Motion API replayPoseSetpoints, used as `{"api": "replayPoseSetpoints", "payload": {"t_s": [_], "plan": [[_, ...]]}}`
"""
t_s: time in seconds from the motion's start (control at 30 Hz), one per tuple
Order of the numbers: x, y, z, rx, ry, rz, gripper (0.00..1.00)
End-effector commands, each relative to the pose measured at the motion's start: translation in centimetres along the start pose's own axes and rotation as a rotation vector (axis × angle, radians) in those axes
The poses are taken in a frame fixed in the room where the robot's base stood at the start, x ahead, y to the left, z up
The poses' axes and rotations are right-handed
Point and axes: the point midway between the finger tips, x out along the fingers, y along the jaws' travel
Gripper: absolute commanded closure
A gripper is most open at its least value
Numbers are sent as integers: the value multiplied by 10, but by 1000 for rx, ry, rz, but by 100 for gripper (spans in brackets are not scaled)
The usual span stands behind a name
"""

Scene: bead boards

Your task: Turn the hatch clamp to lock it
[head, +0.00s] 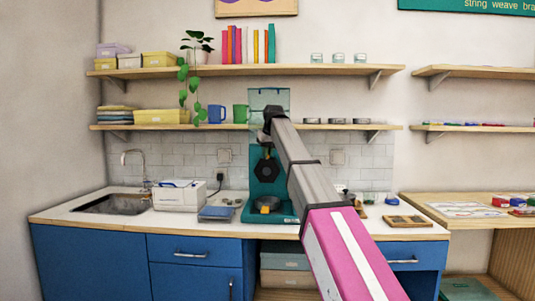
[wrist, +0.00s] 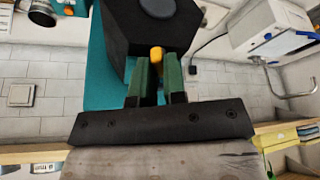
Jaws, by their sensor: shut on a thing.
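In the wrist view my gripper (wrist: 157,66) has its two green fingers on either side of a small yellow piece (wrist: 156,52), which looks like the handle of the hatch clamp. It is shut on that piece. The yellow piece sits at the edge of a black angular block (wrist: 150,25) with a round dark knob. The block is on a teal machine (wrist: 97,70), which stands on the counter in the head view (head: 284,212). There the black block shows as a dark hexagon (head: 266,172) on its front. My arm hides part of the machine's right side.
A white box-shaped appliance (head: 180,195), a blue tray (head: 216,214) and a sink (head: 112,205) lie left of the machine on the counter. A wooden tray (head: 408,221) lies to the right. A shelf (head: 215,126) with mugs runs above.

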Motion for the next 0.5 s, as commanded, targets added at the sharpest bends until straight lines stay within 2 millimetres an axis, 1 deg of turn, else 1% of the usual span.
{"api": "replayPoseSetpoints", "payload": {"t_s": [0.3, 0.5], "plan": [[0, -2, 0, 224, 0, 95, 100], [0, -3, -1, 339, 0, 143, 100]]}}
